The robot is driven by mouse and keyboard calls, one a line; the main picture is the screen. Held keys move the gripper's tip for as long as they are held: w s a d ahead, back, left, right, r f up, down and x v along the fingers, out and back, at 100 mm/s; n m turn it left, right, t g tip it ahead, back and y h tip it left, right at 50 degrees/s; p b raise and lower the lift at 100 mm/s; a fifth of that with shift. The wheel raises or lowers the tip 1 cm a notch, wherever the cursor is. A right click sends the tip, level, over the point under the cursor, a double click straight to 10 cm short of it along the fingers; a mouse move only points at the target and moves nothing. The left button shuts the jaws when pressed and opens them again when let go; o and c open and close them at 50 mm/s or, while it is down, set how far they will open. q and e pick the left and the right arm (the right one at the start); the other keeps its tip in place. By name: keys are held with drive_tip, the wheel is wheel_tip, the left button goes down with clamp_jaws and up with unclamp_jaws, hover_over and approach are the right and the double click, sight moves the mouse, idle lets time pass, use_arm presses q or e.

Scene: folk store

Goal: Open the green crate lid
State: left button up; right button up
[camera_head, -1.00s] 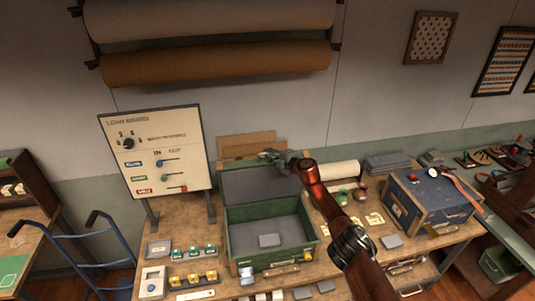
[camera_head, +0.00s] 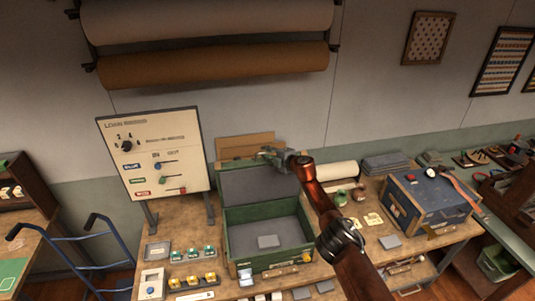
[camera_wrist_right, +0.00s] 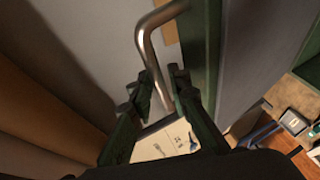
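My left gripper is out of view.
A loan board (camera_head: 155,153) stands left of the crate. A blue case (camera_head: 430,200) is at the right, and a white roll (camera_head: 335,170) lies behind my right arm. Small green and yellow items (camera_head: 193,281) are at the front left. Paper rolls hang above.

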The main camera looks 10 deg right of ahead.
drive_tip(key=shift+o, duration=0.9)
drive_tip(key=shift+d, duration=0.15)
drive_tip(key=shift+s+d+r, duration=0.3)
drive_tip(key=shift+s+d, duration=0.15)
drive_tip(key=shift+s, duration=0.05)
drive_tip(key=v, duration=1)
drive_tip(key=shift+s+a, duration=0.15)
drive_tip(key=shift+s, duration=0.25)
